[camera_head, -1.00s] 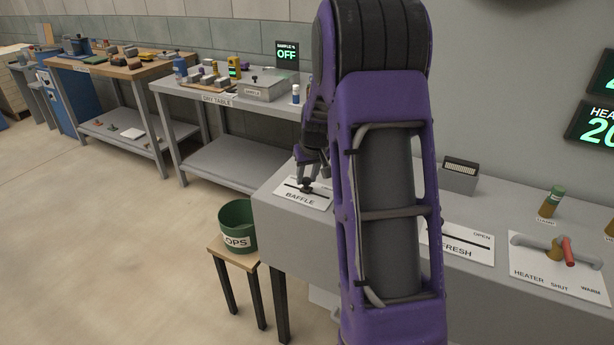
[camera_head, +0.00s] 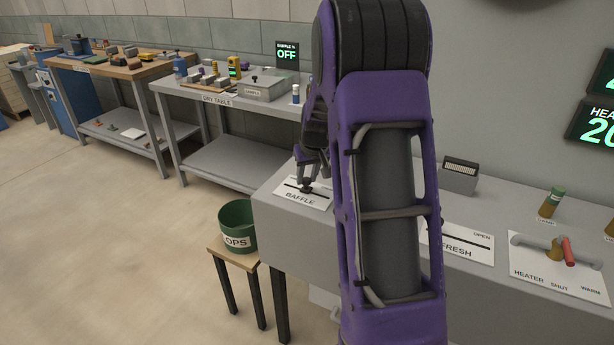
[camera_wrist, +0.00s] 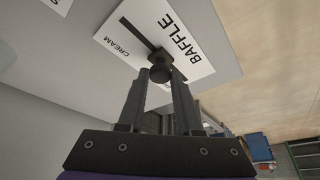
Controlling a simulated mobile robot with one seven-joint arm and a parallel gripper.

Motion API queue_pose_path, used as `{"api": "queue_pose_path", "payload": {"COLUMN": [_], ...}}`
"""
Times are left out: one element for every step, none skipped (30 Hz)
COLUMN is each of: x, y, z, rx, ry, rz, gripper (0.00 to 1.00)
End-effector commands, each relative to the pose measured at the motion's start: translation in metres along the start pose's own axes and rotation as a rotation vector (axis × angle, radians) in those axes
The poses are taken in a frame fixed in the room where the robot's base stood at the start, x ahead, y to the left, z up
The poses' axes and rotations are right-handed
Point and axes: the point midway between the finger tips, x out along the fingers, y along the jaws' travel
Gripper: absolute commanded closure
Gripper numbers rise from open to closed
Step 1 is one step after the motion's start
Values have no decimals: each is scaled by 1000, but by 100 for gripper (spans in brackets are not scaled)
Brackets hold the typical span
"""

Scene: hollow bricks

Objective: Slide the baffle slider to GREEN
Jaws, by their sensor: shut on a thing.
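The baffle slider is a dark round knob (camera_wrist: 160,72) on a straight dark slot in a white plate (camera_wrist: 205,52) marked BAFFLE, with CREAM printed near one end of the slot. The knob sits by the opposite end of the visible slot. No GREEN label can be read; that end is partly hidden by my fingers. In the head view the plate (camera_head: 318,206) lies at the left end of the grey bench, with the knob (camera_head: 307,188) below my fingers. My gripper (camera_wrist: 160,80) is shut on the knob, one finger each side.
The FRESH slider plate (camera_head: 478,248) and the heater valve plate (camera_head: 535,275) lie farther right on the bench. A green OPS bucket (camera_head: 238,225) stands on a stool left of the bench. My arm hides the bench's middle.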

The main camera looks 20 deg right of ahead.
Motion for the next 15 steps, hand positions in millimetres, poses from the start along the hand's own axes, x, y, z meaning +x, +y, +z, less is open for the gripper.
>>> {"api": "queue_pose_path", "payload": {"x": [0,0,0,0,0,1,2,4,6,6,8,10,10,11,11], "y": [0,0,0,-1,-2,-6,-9,-13,-18,-21,-25,-28,-29,-31,-32], "z": [0,0,0,-1,-2,-5,-9,-12,-17,-20,-23,-26,-28,-29,-30], "rx": [0,0,0,-1,-1,-2,-3,-5,-4,-4,-4,-2,-2,-2,-2], "ry": [0,0,0,0,0,0,0,0,-1,0,-1,-1,0,1,1], "rz": [0,0,0,-1,-1,-1,-1,-2,-2,-2,-2,-1,0,0,0], "gripper": [100,100,100,100,100,100,100,100,100,100,100,100,100,100,100]}}
